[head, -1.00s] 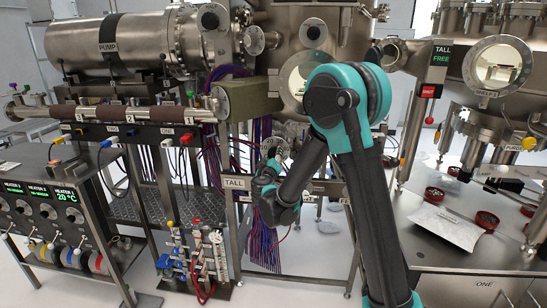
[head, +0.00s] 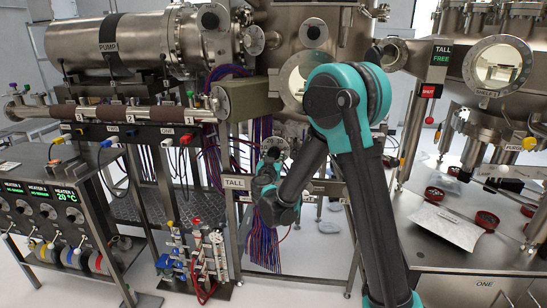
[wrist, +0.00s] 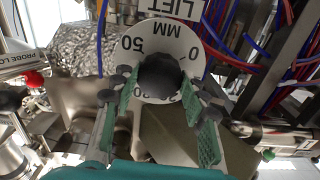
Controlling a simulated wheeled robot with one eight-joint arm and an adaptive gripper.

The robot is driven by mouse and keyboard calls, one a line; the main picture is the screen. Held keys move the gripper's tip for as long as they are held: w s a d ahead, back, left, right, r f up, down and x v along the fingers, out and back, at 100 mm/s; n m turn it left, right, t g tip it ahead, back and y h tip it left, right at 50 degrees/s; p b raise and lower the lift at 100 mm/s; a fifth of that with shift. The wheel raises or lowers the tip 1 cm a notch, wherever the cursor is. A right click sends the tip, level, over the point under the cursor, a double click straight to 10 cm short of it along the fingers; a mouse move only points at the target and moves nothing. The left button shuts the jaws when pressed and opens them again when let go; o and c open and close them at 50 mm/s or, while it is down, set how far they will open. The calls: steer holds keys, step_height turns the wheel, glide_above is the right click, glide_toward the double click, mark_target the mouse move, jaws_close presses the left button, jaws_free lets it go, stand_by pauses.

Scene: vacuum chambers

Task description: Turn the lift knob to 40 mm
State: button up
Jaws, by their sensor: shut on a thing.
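The lift knob (wrist: 163,73) is a dark round knob in the middle of a white dial (wrist: 150,42) marked MM, seen upside down in the wrist view. A 50 shows at the dial's left and a 0 at its right. The lower numbers are partly covered, and I cannot make out a pointer. A LIFT label (wrist: 176,8) sits at the top edge. My gripper (wrist: 160,92) has its green-padded fingers on both sides of the knob, shut on it.
Red and blue cables (head: 264,240) hang close by. A steel table (head: 450,255) with red-rimmed dishes stands at right. A heater rack (head: 60,215) stands at left.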

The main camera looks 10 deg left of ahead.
steer(key=shift+m, duration=0.4)
steer(key=o, duration=1.2)
steer(key=shift+c, duration=0.2)
steer(key=s, duration=1.2)
steer(key=shift+a, duration=0.2)
